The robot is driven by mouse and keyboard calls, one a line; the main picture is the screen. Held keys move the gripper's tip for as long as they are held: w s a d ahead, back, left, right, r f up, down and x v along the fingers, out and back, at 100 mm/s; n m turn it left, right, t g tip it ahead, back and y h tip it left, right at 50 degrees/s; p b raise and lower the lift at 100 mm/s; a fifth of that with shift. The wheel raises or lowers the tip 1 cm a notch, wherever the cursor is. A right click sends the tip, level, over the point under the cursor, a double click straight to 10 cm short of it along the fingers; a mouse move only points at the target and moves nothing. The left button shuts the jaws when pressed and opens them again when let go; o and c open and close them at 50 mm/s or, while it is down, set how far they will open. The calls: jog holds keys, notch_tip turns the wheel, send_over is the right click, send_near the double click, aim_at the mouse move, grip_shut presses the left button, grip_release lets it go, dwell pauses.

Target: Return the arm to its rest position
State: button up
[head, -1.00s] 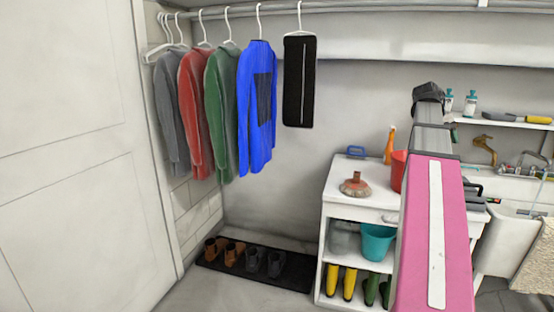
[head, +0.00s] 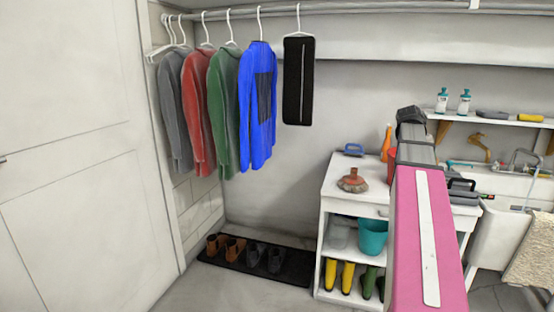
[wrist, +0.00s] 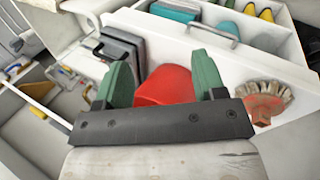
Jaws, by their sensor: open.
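My pink arm (head: 428,240) stretches forward in the head view, over the right side of the white cabinet. Its dark far end (head: 411,116) stands in front of the back wall, left of the small shelf; the fingers cannot be made out there. In the wrist view my gripper (wrist: 163,72) has two green fingers spread wide apart. Nothing is held.
The white cabinet (head: 337,188) carries a brush (head: 352,181) and an orange bottle (head: 386,143). A teal bucket (head: 372,237) and boots fill its shelves. A sink (head: 500,225) stands right. Clothes hang left above a shoe mat (head: 290,268). Floor at front left is clear.

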jog(key=s+a+f+n+t+y, duration=0.1)
jog(key=a+f+y, duration=0.1)
jog(key=a+f, duration=1.15)
jog(key=s+a+f+y, duration=0.1)
jog(key=s+a+f, duration=0.1)
jog(key=a+f, duration=1.15)
jog(key=s+a+f+y, duration=0.1)
jog(key=s+a+f, duration=0.1)
jog(key=f, duration=0.4)
jog(key=s+a+f+y, duration=0.1)
jog(key=s+a+f, duration=0.2)
jog(key=f, duration=0.4)
jog(key=shift+s+a+f, duration=0.15)
jog(key=shift+s+a, duration=0.1)
jog(key=shift+s, duration=0.45)
